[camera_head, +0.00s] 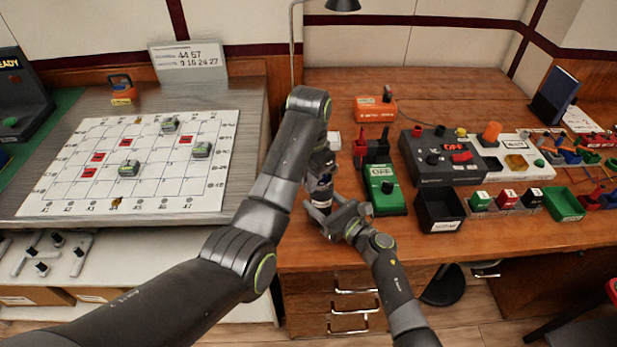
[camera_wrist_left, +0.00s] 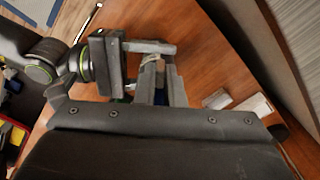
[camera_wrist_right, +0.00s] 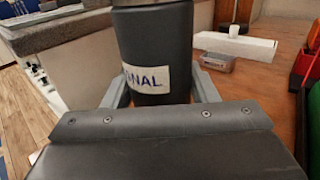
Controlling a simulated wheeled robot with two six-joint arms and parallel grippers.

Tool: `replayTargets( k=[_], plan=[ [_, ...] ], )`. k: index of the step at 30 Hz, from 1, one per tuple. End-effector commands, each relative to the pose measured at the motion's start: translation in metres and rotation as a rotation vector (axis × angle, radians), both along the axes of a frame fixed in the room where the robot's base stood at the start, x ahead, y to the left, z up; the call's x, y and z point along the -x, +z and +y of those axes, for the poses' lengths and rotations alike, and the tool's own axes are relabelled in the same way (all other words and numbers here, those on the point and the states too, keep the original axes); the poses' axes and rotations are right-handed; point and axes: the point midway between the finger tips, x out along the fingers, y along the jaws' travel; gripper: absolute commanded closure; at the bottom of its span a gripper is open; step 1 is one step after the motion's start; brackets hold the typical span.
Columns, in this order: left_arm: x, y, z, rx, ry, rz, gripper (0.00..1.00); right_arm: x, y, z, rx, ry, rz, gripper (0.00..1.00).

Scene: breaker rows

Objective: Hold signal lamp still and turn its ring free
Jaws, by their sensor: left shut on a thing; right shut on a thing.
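The signal lamp (camera_head: 321,204) is held off the desk's front edge between my two grippers, mostly hidden by them. In the right wrist view it is a dark cylinder (camera_wrist_right: 152,40) with a white label, partly reading "GNAL". My right gripper (camera_head: 334,217) is shut on its body from the front, a finger on each side (camera_wrist_right: 160,92). My left gripper (camera_head: 320,190) comes down from above and is shut on its upper end; it also shows in the left wrist view (camera_wrist_left: 160,82). The ring cannot be made out between the left fingers.
A green device (camera_head: 384,190) and a black bin (camera_head: 440,210) stand right of the grippers on the wooden desk (camera_head: 500,235). A white gridded board (camera_head: 60,190) lies on the left table. A lamp pole (camera_head: 291,50) rises behind my left arm.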

Motion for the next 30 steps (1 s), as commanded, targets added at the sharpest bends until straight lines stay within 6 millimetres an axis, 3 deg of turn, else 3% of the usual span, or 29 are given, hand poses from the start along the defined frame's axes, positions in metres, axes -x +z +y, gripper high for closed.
replayTargets(
  k=[11,12,16,30],
  plan=[
    [-0.0003,0.0009,-0.0006,0.001,0.002,-0.003,1.0,-0.0001,0.0017,0.001,0.001,0.003,-0.005,0.88],
    [-0.0004,0.0009,-0.0006,0.001,0.002,-0.003,0.86,-0.0001,0.0017,0.001,0.001,0.003,-0.005,0.88],
    [-0.0002,0.0008,-0.0005,0.001,0.002,-0.002,0.69,-0.0002,0.0017,0.0009,0.001,0.002,-0.004,0.88],
    [-0.0001,0.0003,0.0,0.0,-0.002,0.0,0.69,-0.0004,0.0019,0.0006,-0.001,0.001,-0.003,0.88]
  ],
)
